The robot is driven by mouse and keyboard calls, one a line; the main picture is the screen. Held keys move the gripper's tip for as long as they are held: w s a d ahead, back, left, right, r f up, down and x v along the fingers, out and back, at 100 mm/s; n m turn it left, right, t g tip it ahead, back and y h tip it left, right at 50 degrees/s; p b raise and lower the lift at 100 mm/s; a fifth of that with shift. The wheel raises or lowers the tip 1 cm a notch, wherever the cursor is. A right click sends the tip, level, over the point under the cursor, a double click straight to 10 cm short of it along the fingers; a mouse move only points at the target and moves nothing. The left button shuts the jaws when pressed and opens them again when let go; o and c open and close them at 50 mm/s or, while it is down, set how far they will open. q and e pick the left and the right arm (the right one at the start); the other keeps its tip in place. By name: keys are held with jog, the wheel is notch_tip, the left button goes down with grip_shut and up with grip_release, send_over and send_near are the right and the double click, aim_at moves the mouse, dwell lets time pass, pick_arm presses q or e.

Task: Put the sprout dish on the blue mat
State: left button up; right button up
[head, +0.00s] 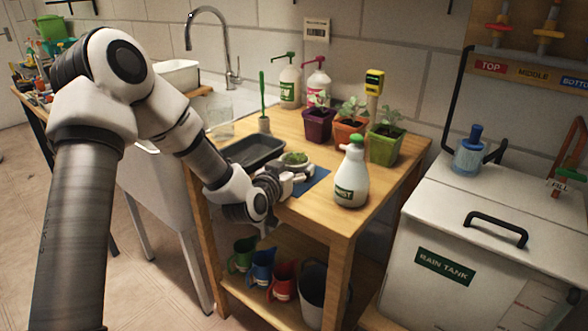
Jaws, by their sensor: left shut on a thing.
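The sprout dish (304,166) is a small pale dish with green sprouts on top, on or just above the wooden table in the head view. My left gripper (283,179) reaches in from the left and is shut on the dish at its near side; the fingers are small and partly hidden. The blue mat (318,181) lies flat on the table, showing in front and to the right of the dish. The dish overlaps the mat's far left part in the picture; I cannot tell whether it touches the mat. My right gripper is not in view.
A white spray bottle (351,172) stands right of the mat. A dark tray (251,150) lies left of the dish. Purple (318,125), orange (348,133) and green (384,146) plant pots stand behind. A glass (220,122) stands at the table's far left.

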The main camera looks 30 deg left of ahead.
pick_arm(q)
jog(key=shift+s, duration=0.1)
jog(key=shift+f, duration=0.15)
jog(key=o, duration=1.2)
